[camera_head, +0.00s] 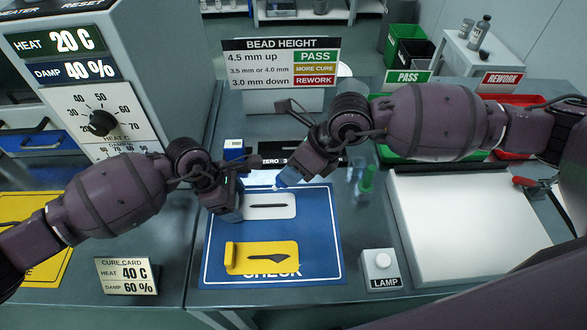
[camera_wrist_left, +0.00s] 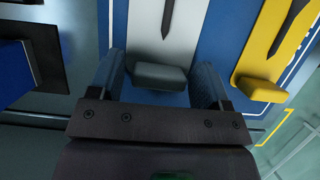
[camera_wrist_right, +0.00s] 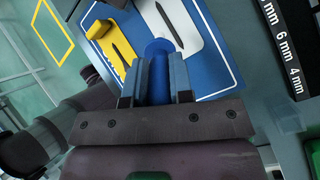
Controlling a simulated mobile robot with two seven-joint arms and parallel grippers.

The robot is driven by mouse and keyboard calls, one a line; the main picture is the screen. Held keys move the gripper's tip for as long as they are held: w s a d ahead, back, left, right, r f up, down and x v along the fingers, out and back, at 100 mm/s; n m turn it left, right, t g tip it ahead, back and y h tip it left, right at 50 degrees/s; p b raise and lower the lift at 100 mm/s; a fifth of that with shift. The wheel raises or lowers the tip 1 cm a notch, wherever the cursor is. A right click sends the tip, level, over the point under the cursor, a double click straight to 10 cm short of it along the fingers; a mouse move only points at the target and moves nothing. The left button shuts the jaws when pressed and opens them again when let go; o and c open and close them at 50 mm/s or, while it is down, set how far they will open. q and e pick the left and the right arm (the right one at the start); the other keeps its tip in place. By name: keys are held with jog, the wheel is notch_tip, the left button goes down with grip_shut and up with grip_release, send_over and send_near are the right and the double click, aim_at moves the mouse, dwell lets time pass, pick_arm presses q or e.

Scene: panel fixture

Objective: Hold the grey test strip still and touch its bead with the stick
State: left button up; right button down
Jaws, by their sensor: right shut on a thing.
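The grey test strip (camera_head: 283,212) lies on the blue check mat (camera_head: 320,235), with a dark narrow bead (camera_head: 267,205) along it. My left gripper (camera_head: 232,203) is at the strip's left end. In the left wrist view its open fingers stand on either side of the strip's grey end block (camera_wrist_left: 160,77); whether they touch it is unclear. My right gripper (camera_head: 292,174) is shut on the stick, whose blue handle (camera_wrist_right: 158,62) shows in the right wrist view. The stick's pale tip (camera_head: 275,187) is near the strip's upper edge; contact with the bead cannot be told.
A yellow strip (camera_head: 237,259) with a dark bead lies nearer on the mat. A lamp button box (camera_head: 382,262) and a white plate (camera_head: 470,225) are to the right. Behind are a bead height sign (camera_head: 280,62) and green and red trays. A cure card (camera_head: 127,276) stands left.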

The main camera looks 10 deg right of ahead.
pick_arm(q)
jog(key=shift+o, duration=0.8)
jog(key=a+f+v, duration=0.1)
jog(key=a+v, duration=0.2)
jog(key=v, duration=1.3)
jog(key=shift+w+r+p, duration=0.2)
jog(key=shift+w+p, duration=0.15)
jog(key=shift+p, duration=0.05)
pick_arm(e)
jog(key=shift+r, duration=0.75)
pick_arm(q)
jog(key=shift+s+a, duration=0.1)
pick_arm(e)
jog(key=shift+s, duration=0.1)
